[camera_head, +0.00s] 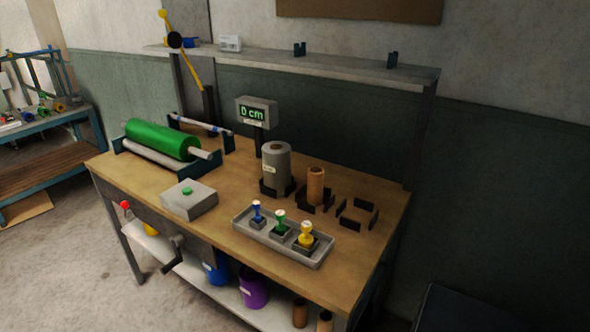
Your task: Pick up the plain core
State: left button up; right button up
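A brown tube-shaped core (316,187) stands upright in a dark bracket holder on the workbench, right of the grey roll. It carries no label that I can make out. Two more brown cores stand on the lower shelf: one (299,313) and another (324,322) cut off by the bottom edge. I cannot tell from the picture which of these is the plain core. Neither of my grippers shows in the head view.
A labelled grey roll (276,168) stands left of the bench core; an empty bracket holder (357,214) is right. In front is a grey tray (317,260) with stamp-like dies. A green roller (162,140), grey box (189,200) and display (257,111) share the workbench (250,259).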

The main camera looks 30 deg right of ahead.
aim_at(315, 175)
jog(key=z, duration=1.05)
